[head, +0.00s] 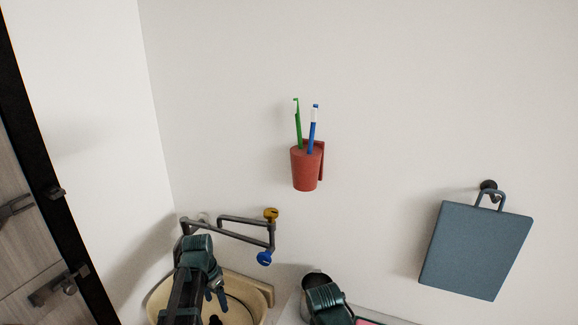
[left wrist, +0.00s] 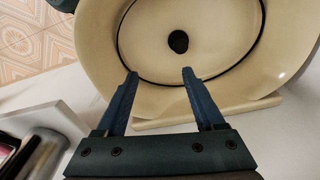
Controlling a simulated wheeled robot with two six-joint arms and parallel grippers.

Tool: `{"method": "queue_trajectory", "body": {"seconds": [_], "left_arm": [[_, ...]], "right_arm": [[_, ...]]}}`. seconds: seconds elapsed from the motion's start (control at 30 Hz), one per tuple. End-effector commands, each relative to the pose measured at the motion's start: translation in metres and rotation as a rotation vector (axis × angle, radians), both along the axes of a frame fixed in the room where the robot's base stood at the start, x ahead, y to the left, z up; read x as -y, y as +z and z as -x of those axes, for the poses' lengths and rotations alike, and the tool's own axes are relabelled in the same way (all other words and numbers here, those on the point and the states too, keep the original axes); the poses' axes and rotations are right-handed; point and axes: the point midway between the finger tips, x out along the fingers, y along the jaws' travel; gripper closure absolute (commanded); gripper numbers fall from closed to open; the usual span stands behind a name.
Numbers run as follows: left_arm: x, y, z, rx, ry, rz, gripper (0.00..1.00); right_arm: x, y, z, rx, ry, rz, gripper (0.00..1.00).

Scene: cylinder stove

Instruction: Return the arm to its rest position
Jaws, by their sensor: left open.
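My left gripper (head: 215,296) is over the cream round basin (head: 157,301) at the lower left of the head view. In the left wrist view its two blue fingers (left wrist: 159,74) are spread apart with nothing between them. The basin's bowl with a dark drain hole (left wrist: 178,41) lies beyond the fingertips. A dark teal part of what looks like my right arm shows at the bottom middle of the head view, but no right fingers are visible.
A folding faucet (head: 243,234) with a yellow and a blue knob is on the wall just above my left arm. A red cup (head: 305,170) with two brushes and a hanging blue-grey board (head: 475,250) are on the wall. A metal cylinder (head: 314,279) stands right of the basin.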

Motion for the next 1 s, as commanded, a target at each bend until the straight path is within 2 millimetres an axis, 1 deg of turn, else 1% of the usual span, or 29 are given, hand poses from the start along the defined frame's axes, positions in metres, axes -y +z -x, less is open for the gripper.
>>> {"method": "queue_trajectory", "body": {"seconds": [0.03, 0.07, 0.1, 0.17, 0.2, 0.3, 0.4, 0.5, 0.6, 0.73, 1.0], "left_arm": [[0.031, 0.000, 0.016, -0.016, 0.000, -0.006, 0.30], [0.047, 0.000, 0.024, -0.026, 0.009, -0.012, 0.30], [0.068, -0.001, 0.036, -0.039, 0.021, -0.023, 0.30], [0.098, -0.001, 0.055, -0.058, 0.042, -0.040, 0.30], [0.115, -0.001, 0.067, -0.067, 0.058, -0.053, 0.30], [0.152, -0.001, 0.098, -0.085, 0.094, -0.085, 0.30], [0.176, 0.000, 0.124, -0.094, 0.126, -0.115, 0.30], [0.192, 0.000, 0.142, -0.096, 0.151, -0.135, 0.30], [0.200, 0.001, 0.153, -0.096, 0.168, -0.149, 0.30], [0.203, 0.001, 0.156, -0.096, 0.178, -0.155, 0.30], [0.203, 0.001, 0.155, -0.096, 0.178, -0.154, 0.30]], "right_arm": [[0.000, 0.000, 0.000, 0.000, 0.000, 0.000, 0.50], [0.000, 0.000, 0.000, 0.000, 0.000, 0.000, 0.50], [0.000, 0.000, 0.000, 0.000, 0.000, 0.000, 0.50], [0.000, 0.000, 0.000, 0.000, 0.000, 0.000, 0.50], [0.000, 0.000, 0.000, 0.000, 0.000, 0.000, 0.50], [0.000, 0.000, 0.000, 0.000, 0.000, 0.000, 0.50], [0.000, 0.000, 0.000, 0.000, 0.000, 0.000, 0.50], [0.000, 0.000, 0.000, 0.000, 0.000, 0.000, 0.50], [0.000, 0.000, 0.000, 0.000, 0.000, 0.000, 0.50], [0.000, 0.000, 0.000, 0.000, 0.000, 0.000, 0.50], [0.000, 0.000, 0.000, 0.000, 0.000, 0.000, 0.50]]}}
